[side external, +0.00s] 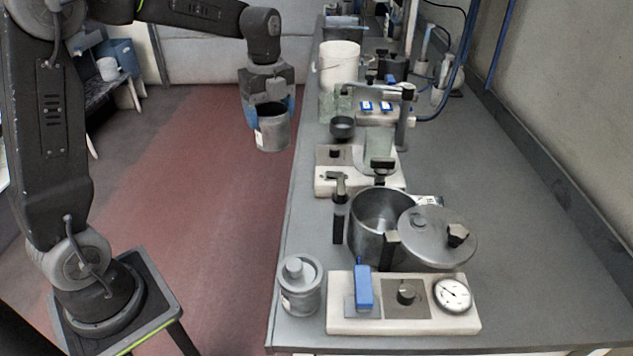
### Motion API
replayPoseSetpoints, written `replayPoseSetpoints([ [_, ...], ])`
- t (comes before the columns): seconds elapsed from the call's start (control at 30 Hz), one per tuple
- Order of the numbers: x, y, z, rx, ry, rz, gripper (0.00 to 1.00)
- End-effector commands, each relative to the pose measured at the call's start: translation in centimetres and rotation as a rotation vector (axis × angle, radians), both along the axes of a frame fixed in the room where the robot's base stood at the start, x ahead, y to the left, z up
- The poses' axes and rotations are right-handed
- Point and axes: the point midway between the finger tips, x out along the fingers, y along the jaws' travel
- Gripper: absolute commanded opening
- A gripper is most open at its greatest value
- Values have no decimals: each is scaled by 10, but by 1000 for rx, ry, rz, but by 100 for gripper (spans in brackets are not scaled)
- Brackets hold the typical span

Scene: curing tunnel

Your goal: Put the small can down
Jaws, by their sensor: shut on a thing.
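My gripper (268,98) is shut on the small can (272,131), a grey metal cylinder with a dark open top and a pale label on its left side. The can hangs roughly upright in the air left of the bench's long edge, over the red floor as seen here. The fingers are partly hidden behind the can, with blue parts showing on both sides. The grey bench top (500,185) lies to the right of the can and gripper, apart from them.
A lidded grey can (299,285) stands at the bench's near left corner. Beside it are a white panel with a dial (453,295), a steel pot (372,222) and its tilted lid (437,236). A white bucket (340,64) stands farther back. The bench's right side is mostly clear.

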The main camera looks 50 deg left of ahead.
Motion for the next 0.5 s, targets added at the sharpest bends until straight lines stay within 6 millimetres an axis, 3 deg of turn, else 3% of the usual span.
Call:
replayPoseSetpoints([
  [0.3, 32, -61, -41, -1, 2, -6, 44],
  [0.5, 44, -83, -56, 0, 0, -2, 44],
])
